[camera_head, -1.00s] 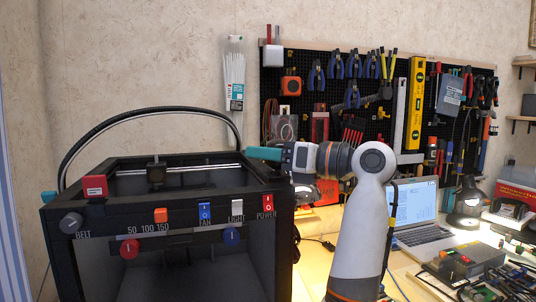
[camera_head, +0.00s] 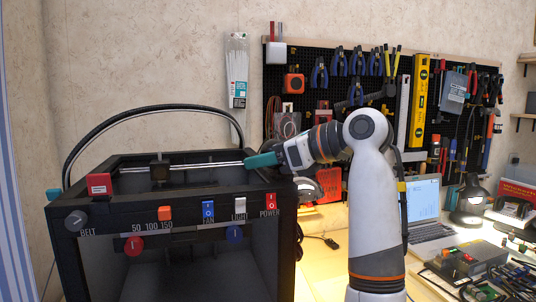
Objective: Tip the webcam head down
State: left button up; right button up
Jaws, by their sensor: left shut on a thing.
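The head's exact tilt cannot be told. My right gripper does not show.
A pegboard with tools (camera_head: 385,110), a laptop (camera_head: 424,205) and a lamp (camera_head: 469,203) lie to the right.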

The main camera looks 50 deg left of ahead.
pick_arm(q)
jog(key=shift+f+n+t+h, duration=0.15)
jog(key=shift+n+t+h, duration=0.15)
jog(key=shift+t+h, duration=0.1)
dwell(0.3)
jog(key=o, duration=1)
jog(key=shift+s, duration=0.1)
